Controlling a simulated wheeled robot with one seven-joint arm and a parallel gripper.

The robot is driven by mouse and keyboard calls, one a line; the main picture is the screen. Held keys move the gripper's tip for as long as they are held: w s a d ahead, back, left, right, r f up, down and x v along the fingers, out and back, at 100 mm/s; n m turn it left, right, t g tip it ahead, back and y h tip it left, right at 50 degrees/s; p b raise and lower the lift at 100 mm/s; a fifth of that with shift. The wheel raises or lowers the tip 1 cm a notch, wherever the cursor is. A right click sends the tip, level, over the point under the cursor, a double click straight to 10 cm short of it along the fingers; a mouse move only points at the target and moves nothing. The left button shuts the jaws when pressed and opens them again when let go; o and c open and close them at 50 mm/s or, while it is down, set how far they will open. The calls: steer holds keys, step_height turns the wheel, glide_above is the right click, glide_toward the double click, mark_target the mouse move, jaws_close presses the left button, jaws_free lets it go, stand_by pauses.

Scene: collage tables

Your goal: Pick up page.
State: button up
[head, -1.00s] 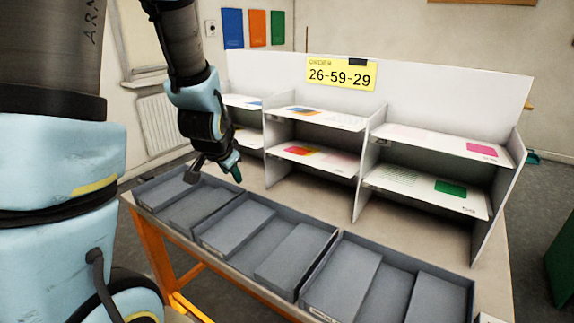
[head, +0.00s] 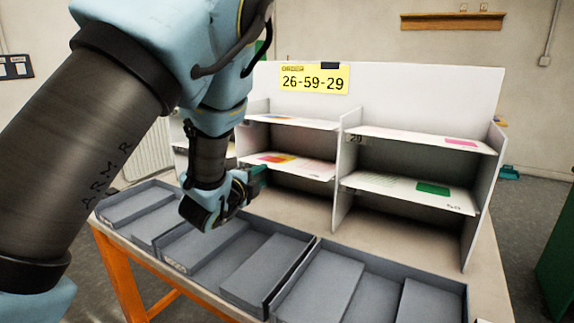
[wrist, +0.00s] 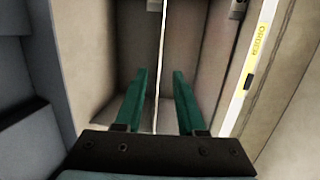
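Thin printed pages lie flat on the shelves of a white rack. In the head view, one with an orange and red print (head: 278,159) lies on the middle lower shelf; one with a green block (head: 460,200) lies right of it. Others lie on the upper shelves, one with a pink block (head: 425,141). My gripper (head: 258,180) is at the front of the rack by the middle lower shelf's left end. In the wrist view my gripper (wrist: 160,73) is open, with a thin white edge (wrist: 158,60) between its fingers. I cannot tell whether that edge is page or shelf.
Upright dividers (head: 338,185) separate the bays. A yellow order sign (head: 314,79) reads 26-59-29. My arm hides most of the left bay.

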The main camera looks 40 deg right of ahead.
mark_target(274, 168)
steer(key=shift+p+x, duration=1.2)
steer(key=shift+x, duration=2.8)
steer(key=shift+s, duration=0.1)
jaws_close()
